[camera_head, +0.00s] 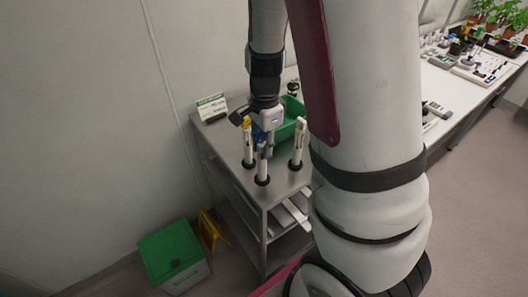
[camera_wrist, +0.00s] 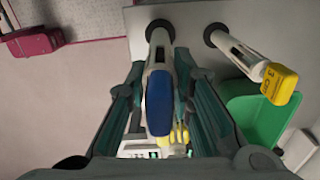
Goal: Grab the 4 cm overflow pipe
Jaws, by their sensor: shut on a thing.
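Three white pipes stand upright in black round bases on a metal cart. My gripper (camera_head: 266,143) is shut on the front pipe (camera_head: 262,168), which has a blue cap (camera_wrist: 158,102) that lies between the fingers (camera_wrist: 160,78) in the wrist view. Its foot is still at its black base (camera_wrist: 160,29). No size marking can be read on the blue cap. A yellow-capped pipe (camera_head: 249,148) stands to the left; in the wrist view its cap (camera_wrist: 279,83) seems to read 3 cm. A third pipe (camera_head: 298,146) stands to the right, its cap colour unclear.
A green bin (camera_head: 293,112) sits on the cart (camera_head: 283,188) behind the pipes, beside a small sign (camera_head: 211,107). A green-lidded box (camera_head: 170,250) and a yellow floor sign (camera_head: 211,232) stand on the floor at left. A long bench (camera_head: 468,84) with plants runs at right.

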